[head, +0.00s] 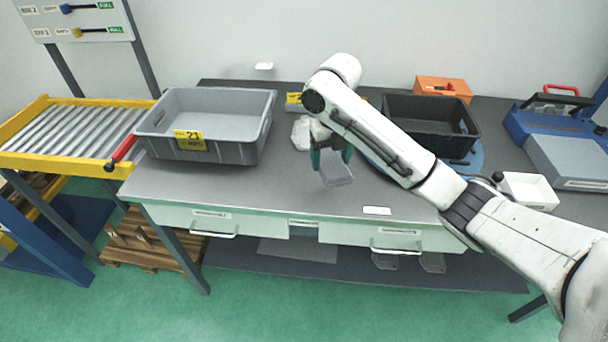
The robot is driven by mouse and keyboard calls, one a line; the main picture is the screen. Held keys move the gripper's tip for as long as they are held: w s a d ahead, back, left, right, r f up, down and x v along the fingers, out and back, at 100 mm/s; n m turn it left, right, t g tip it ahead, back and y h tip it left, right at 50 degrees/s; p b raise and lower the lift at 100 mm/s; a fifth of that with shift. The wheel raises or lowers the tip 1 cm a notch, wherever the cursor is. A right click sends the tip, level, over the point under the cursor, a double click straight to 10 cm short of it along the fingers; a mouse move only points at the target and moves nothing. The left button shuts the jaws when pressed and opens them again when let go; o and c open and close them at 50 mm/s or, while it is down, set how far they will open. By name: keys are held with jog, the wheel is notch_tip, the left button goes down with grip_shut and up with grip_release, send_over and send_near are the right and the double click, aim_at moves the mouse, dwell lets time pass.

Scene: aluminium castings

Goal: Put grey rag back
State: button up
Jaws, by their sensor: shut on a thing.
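My gripper (332,157) points down over the middle of the grey workbench (260,188), with its teal fingers shut. Between and below the fingers is a thin grey piece (338,174) with paler edges. It looks partly see-through against the bench, and I cannot tell whether it is the grey rag or a clear tray. I cannot tell whether it touches the bench. A pale crumpled thing (300,133) lies just behind and left of my gripper, partly hidden by my wrist.
A grey bin labelled 21 (225,152) stands left on the bench, beside a yellow-framed roller conveyor (75,128). The front middle of the bench is mostly clear.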

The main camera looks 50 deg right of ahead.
jog(key=b, duration=0.4)
send_over(304, 182)
jog(key=f, duration=0.4)
jog(key=s+f, duration=0.1)
jog(key=f, duration=0.1)
jog(key=shift+d, duration=0.1)
jog(key=shift+w+f, duration=0.35)
jog(key=shift+f, duration=0.1)
jog(key=shift+w+f+p, duration=0.15)
jog(key=shift+f+p, duration=0.1)
jog(key=shift+f, duration=0.7)
jog(key=shift+w+f+p, duration=0.1)
jog(key=shift+f+p, duration=0.1)
jog(key=shift+f, duration=0.7)
jog(key=shift+f, duration=0.2)
jog(key=o, duration=1)
jog(key=shift+r, duration=0.1)
